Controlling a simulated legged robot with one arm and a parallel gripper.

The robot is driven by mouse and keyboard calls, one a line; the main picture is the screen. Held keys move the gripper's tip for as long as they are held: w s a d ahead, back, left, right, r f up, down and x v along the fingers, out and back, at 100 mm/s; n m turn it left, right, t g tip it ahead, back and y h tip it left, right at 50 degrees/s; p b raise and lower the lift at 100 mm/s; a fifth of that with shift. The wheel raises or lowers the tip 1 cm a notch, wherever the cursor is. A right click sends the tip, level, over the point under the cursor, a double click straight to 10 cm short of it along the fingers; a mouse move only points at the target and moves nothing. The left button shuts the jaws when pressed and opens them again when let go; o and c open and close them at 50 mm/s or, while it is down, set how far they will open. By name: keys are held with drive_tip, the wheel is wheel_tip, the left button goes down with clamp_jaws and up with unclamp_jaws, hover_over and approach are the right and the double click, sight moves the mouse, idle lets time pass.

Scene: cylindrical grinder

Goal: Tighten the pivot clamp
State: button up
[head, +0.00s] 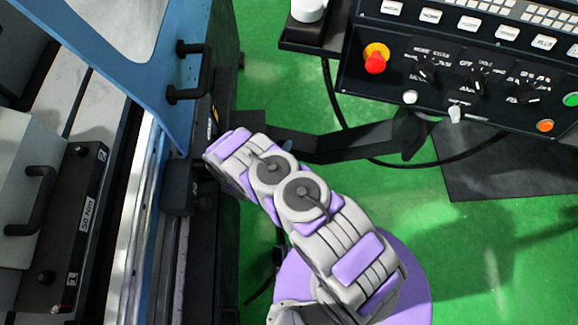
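A dark bar (70,225) marked "50 Nm" lies on the machine at the left, with a round bolt head near each end. It may be the pivot clamp, but I cannot tell for sure. A black bow handle (38,203) stands beside it on a light grey block. My white and purple arm reaches from the bottom centre up and left to the machine's edge. No gripper fingers show, so I cannot see what they hold. The bar is well to the left of the visible end of my arm.
A blue machine door or cover (120,45) with a black handle (190,75) is at the upper left. A control panel (465,70) with a red emergency button (375,60) hangs at the upper right on a black support arm (350,140). Green floor (470,240) is mostly open at the right.

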drive_tip(key=s+d+r+p, duration=0.1)
drive_tip(key=s+d+p, duration=0.1)
drive_tip(key=s, duration=0.9)
drive_tip(key=shift+d+p, duration=0.25)
drive_tip(key=shift+p, duration=0.05)
drive_tip(key=shift+c, duration=0.3)
